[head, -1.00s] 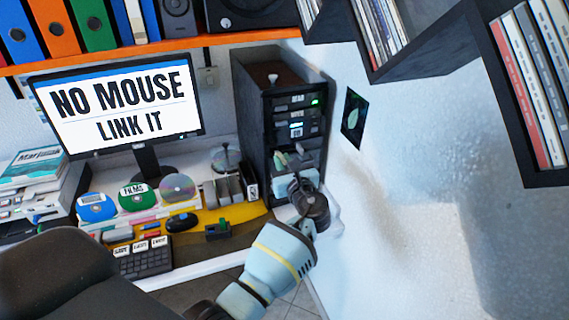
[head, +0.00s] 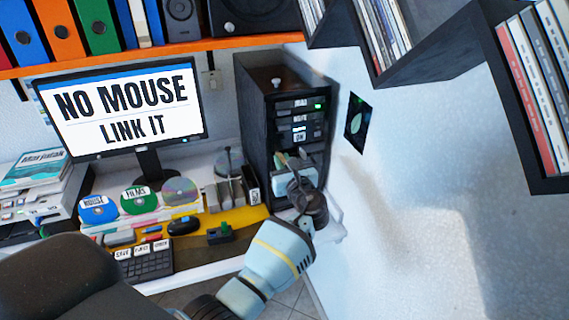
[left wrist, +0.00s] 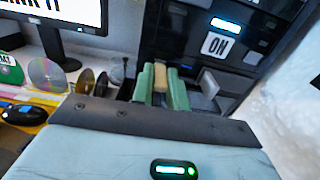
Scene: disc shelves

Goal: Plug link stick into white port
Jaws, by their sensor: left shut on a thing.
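My left gripper (head: 285,158) is in front of the dark computer tower (head: 257,125), at the lower part of its face. In the left wrist view its two green fingers (left wrist: 162,87) are shut on a small tan block (left wrist: 160,76), which may be the link stick. A pale grey block (left wrist: 208,84) sticks out low on the tower, right of the fingers. My right gripper is not in view.
Left of the tower are a monitor (head: 120,104), discs, a black mouse (head: 184,224), a small dark green block (head: 220,233) and a keyboard (head: 143,263). An orange shelf (head: 150,53) runs above. A white wall (head: 420,190) stands close on the right.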

